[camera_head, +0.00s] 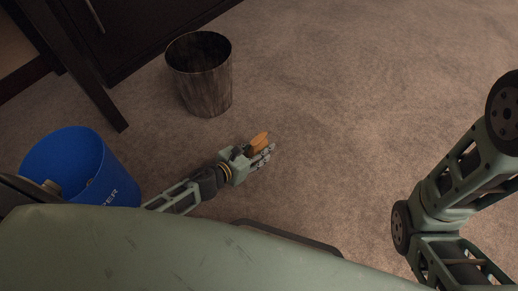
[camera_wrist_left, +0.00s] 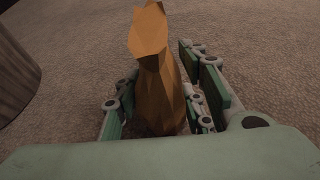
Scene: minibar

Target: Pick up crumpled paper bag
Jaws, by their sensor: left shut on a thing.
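The crumpled paper bag (camera_head: 259,142) is brown-orange and faceted. My left gripper (camera_head: 262,154) is shut on it, low over the carpet. In the left wrist view the bag (camera_wrist_left: 158,82) stands between the two green finger pads of the left gripper (camera_wrist_left: 165,105), its twisted neck pointing away from the palm. Whether the bag is clear of the floor cannot be told. My right arm shows at the right of the head view, but its gripper is out of frame.
A dark wooden-looking bin (camera_head: 205,85) stands beyond my left gripper; its side shows in the left wrist view (camera_wrist_left: 14,75). A blue bin (camera_head: 75,165) with things inside stands at the left. Dark furniture (camera_head: 130,30) is at the upper left. The carpet (camera_head: 350,110) to the right is clear.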

